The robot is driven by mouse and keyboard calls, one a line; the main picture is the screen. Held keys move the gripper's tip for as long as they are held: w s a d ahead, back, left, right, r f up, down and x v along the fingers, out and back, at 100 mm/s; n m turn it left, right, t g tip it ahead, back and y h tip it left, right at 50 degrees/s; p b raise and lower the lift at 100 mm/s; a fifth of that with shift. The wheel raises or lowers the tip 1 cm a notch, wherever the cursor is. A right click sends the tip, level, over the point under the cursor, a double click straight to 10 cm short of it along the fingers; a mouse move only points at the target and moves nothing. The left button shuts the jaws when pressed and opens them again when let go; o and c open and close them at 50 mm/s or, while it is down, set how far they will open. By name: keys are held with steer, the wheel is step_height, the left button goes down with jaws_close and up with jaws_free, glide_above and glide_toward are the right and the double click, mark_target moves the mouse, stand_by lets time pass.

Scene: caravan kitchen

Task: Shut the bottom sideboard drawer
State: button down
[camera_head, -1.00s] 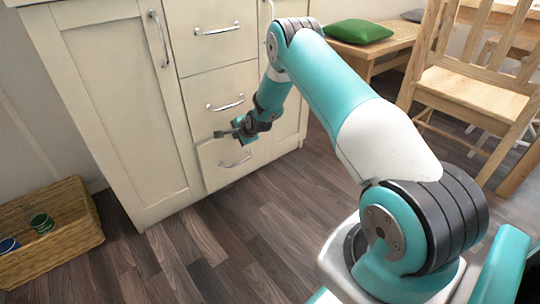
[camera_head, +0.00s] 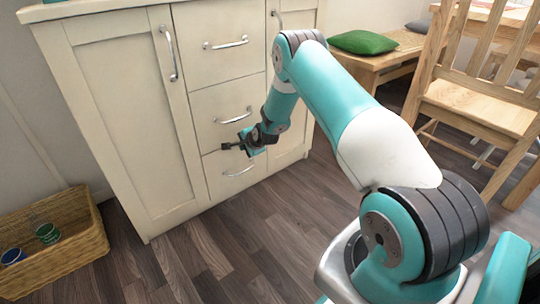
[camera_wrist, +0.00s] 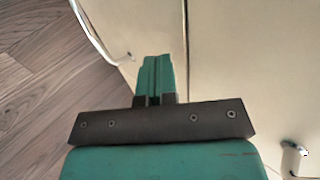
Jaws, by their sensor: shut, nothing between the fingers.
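The bottom drawer (camera_head: 222,179) is the lowest of the cream drawers in the sideboard (camera_head: 130,120). Its front looks flush, or nearly so, with the cabinet face; a small gap cannot be ruled out. Its metal handle (camera_head: 240,171) also shows at the upper left of the wrist view (camera_wrist: 127,58). My gripper (camera_head: 227,146) is shut and empty, in front of the drawer's top edge, above the handle. In the wrist view its teal fingers (camera_wrist: 157,73) are together, close to the drawer front. Whether they touch it cannot be told.
The middle drawer (camera_head: 222,112) and top drawer (camera_head: 220,50) above look shut. A wicker basket (camera_head: 85,250) with cups stands on the floor at left. A wooden chair (camera_head: 470,105) and a bench with a green cushion (camera_head: 363,42) are at right. Floor before the sideboard is clear.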

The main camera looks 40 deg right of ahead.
steer(key=s+a+f+p+v, duration=0.1)
steer(key=p+v, duration=0.5)
steer(key=v, duration=0.6)
steer(key=a+r+n+g+y, duration=0.1)
steer(key=a+r+n+y, duration=0.3)
steer(key=a+r, duration=0.65)
steer(key=s+a+r+n+g+y+p, duration=0.1)
steer(key=s+a+r+n+g, duration=0.1)
steer(key=s+a+r+n, duration=0.35)
steer(key=s+a+r+n+g, duration=0.1)
steer(key=s+a+r+n, duration=0.25)
steer(key=a+r, duration=0.35)
steer(key=s+a+r+n+g+p, duration=0.1)
steer(key=s+a+r+n+g, duration=0.35)
steer(key=s, duration=0.85)
steer(key=s+a+r+n+g+p, duration=0.1)
steer(key=s+a+r+n+p, duration=0.1)
steer(key=s+r+n, duration=0.8)
step_height(320, 180, up, 35)
steer(key=s+m+p, duration=0.1)
steer(key=m+p, duration=0.1)
steer(key=p, duration=3.4)
steer(key=shift+s+p, duration=0.25)
steer(key=shift+p, duration=0.1)
steer(key=shift+d, duration=0.15)
